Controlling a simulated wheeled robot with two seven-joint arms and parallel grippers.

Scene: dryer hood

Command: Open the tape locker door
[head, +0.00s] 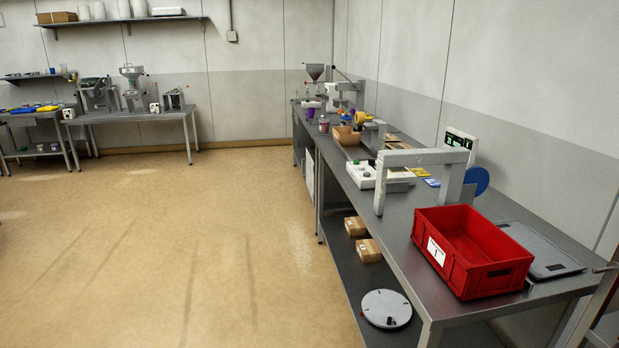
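No tape locker is clearly recognisable in the head view. A pale upright panel (310,174) shows under the far part of the long grey bench on the right. It is small and seen edge-on, so I cannot tell whether it is a locker door. Neither of my grippers is in view.
The long bench (405,219) runs along the right wall. It carries a red crate (471,249), a grey flat plate (541,248) and a grey arch frame (424,160). Its lower shelf holds boxes (368,250) and a round disc (386,309). The floor (205,235) at left is clear.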

